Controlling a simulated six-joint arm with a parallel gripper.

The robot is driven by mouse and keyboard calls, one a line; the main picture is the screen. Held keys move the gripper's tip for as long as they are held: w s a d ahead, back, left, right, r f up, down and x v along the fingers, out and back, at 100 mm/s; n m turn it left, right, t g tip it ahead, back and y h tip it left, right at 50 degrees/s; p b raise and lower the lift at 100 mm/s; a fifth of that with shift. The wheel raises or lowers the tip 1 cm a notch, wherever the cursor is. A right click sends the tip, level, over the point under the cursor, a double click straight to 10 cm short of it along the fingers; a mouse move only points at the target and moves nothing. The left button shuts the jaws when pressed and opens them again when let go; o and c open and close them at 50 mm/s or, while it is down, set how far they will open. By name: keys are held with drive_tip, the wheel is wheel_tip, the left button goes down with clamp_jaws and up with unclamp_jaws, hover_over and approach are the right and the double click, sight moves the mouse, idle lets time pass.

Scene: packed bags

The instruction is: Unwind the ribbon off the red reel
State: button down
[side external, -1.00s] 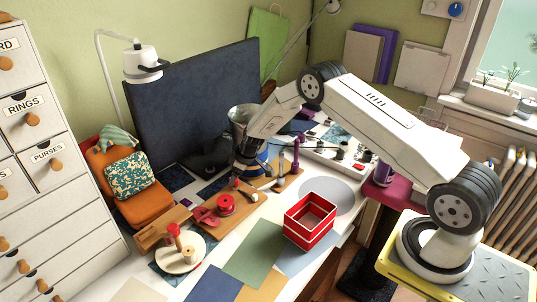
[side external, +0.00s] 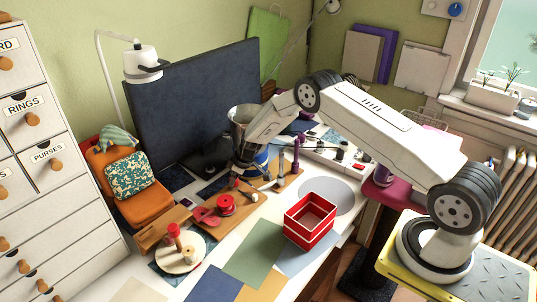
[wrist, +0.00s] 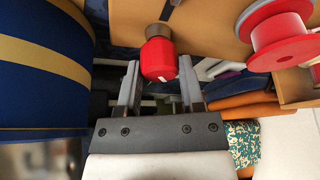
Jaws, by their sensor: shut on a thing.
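The red reel (side external: 226,204) stands on a wooden board on the table in the side external view. In the wrist view the reel (wrist: 281,38) is at the upper right, apart from my gripper (wrist: 160,84). My gripper is shut on a rounded red piece (wrist: 158,62) with a brown end, which sits between the fingers. A dark strip shows just above this piece. In the side external view my gripper (side external: 239,178) is low, behind the reel. I cannot make out the ribbon's run between the reel and the gripper.
A red open box (side external: 310,228) stands right of the reel. A round wooden stand with a red peg (side external: 181,257) is in front. A blue drum with a gold band (wrist: 40,60) is close on the gripper's left. An orange chair (side external: 139,198) is at left.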

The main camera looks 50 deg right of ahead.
drive_tip(key=shift+d+n+y, duration=0.1)
drive_tip(key=shift+n+y, duration=0.2)
drive_tip(key=shift+n, duration=0.5)
drive_tip(key=shift+c, duration=1.1)
unclamp_jaws()
drive_tip(key=shift+r, duration=0.15)
drive_tip(key=v, duration=0.7)
drive_tip(key=shift+r, duration=0.25)
drive_tip(key=shift+s+r, duration=0.1)
